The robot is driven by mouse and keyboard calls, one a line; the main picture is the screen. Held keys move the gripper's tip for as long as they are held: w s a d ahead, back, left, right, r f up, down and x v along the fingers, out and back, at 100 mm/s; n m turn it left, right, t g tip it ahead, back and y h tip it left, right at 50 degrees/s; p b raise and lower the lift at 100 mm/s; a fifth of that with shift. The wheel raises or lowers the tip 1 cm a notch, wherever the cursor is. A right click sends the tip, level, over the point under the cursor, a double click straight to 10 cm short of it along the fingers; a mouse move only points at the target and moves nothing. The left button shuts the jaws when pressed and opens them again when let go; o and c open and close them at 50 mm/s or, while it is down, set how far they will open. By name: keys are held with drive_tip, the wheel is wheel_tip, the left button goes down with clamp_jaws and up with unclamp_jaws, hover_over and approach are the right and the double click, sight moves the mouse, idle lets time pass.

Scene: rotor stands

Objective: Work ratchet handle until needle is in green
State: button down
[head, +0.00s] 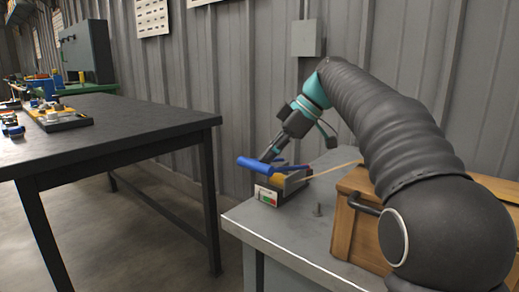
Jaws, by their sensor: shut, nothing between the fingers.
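The ratchet handle (259,163) is a blue bar lying nearly level across the top of a small ratchet unit on the grey table. The unit's front has a gauge plate (265,195) with a white, green and red face; its needle is too small to make out. My gripper (268,157) is shut and empty. It points down and to the left right at the handle, on its far side. I cannot tell whether the fingertips touch the handle, as they are partly hidden behind it.
A wooden crate (346,222) with a dark handle stands on the grey table (255,224), right of the unit. A small metal peg (318,210) stands between them. A black table (130,119) holding several parts is at left. A grey box (307,38) hangs on the wall.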

drive_tip(key=d, duration=0.1)
drive_tip(key=d+r+p, duration=0.1)
drive_tip(key=shift+d, duration=0.3)
drive_tip(key=shift+f, duration=0.1)
drive_tip(key=shift+w+d+r, duration=0.15)
drive_tip(key=shift+d+r, duration=0.1)
drive_tip(key=shift+r, duration=0.45)
drive_tip(key=shift+v, duration=2.9)
